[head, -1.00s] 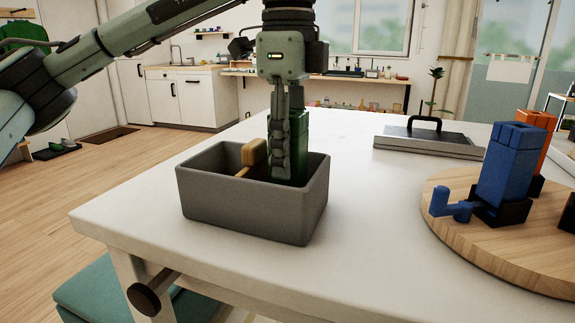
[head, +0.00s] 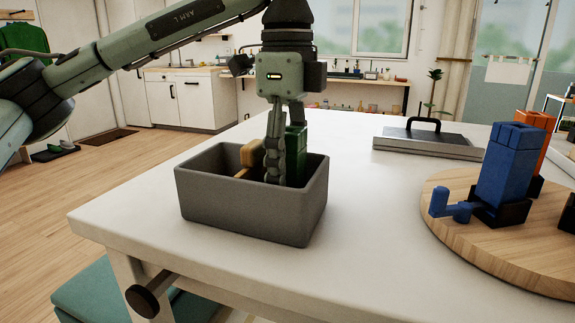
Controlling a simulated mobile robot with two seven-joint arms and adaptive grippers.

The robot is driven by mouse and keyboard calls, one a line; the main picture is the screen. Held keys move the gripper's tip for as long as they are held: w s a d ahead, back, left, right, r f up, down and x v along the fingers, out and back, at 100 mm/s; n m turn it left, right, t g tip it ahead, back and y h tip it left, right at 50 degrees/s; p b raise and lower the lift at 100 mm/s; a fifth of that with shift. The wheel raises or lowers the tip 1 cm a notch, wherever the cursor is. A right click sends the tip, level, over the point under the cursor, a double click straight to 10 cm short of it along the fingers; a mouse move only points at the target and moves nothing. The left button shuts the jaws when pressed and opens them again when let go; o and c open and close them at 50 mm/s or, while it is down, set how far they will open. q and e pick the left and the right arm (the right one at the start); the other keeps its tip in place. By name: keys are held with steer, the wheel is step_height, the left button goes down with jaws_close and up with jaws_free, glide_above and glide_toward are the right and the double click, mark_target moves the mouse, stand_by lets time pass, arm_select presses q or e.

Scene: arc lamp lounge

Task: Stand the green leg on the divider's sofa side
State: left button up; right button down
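The green leg (head: 297,150) stands roughly upright in the grey box (head: 240,211), near its right end. Its lower part is hidden by the near wall and a finger. My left gripper (head: 284,150) points down into the box at the leg. One finger is in front and to the left of the leg. The other is mostly hidden behind it, so I cannot tell whether they grip it. The divider cannot be made out behind the near wall. My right gripper is out of view.
A wooden piece (head: 250,157) sticks up in the box, left of the gripper. At right, a round wooden board (head: 462,248) carries a blue block (head: 508,168) and an orange one (head: 535,133). A grey lidded plate (head: 430,145) lies behind. The white tabletop (head: 355,205) between is clear.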

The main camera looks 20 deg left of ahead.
arm_select(q)
steer(key=shift+r, duration=0.2)
step_height(320, 180, up, 6)
steer(key=shift+r+p, duration=0.15)
steer(key=shift+p, duration=0.25)
step_height(320, 180, up, 4)
steer(key=shift+r+p, duration=0.2)
steer(key=shift+p, duration=0.35)
steer(key=shift+r, duration=0.6)
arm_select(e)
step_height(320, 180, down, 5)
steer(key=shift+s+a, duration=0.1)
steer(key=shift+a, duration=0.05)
